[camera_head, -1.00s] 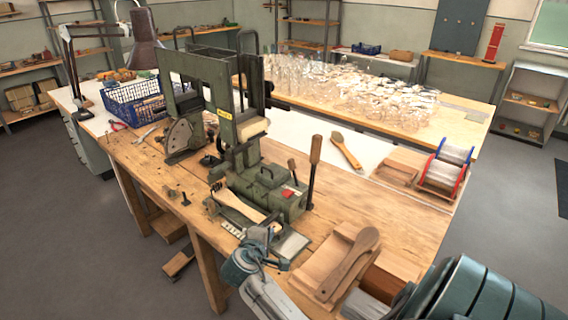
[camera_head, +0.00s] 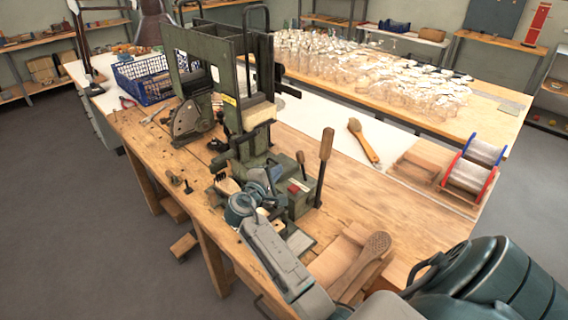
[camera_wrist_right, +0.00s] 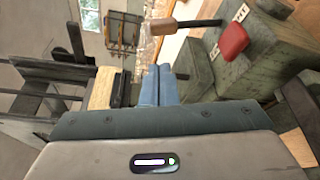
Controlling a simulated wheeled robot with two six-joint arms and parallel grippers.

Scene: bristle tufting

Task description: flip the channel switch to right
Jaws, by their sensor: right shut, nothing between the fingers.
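The green tufting machine (camera_head: 250,145) stands on the wooden bench. Its low housing carries a red control (camera_head: 294,188), which also shows in the right wrist view (camera_wrist_right: 234,40) between white marked labels. A lever with a wooden handle (camera_head: 326,145) rises behind it; a wooden-handled lever (camera_wrist_right: 177,27) also shows in the wrist view. I cannot tell which part is the channel switch or which way it is set. My right gripper (camera_head: 264,177) is over the machine's front, left of the red control. Its blue fingers (camera_wrist_right: 158,84) are together and empty. My left gripper is out of view.
A brush with a wooden handle (camera_head: 362,266) lies at the bench's front right. A spool rack (camera_head: 469,176) and another brush (camera_head: 362,141) lie farther back. A blue crate (camera_head: 142,80) is at the back left.

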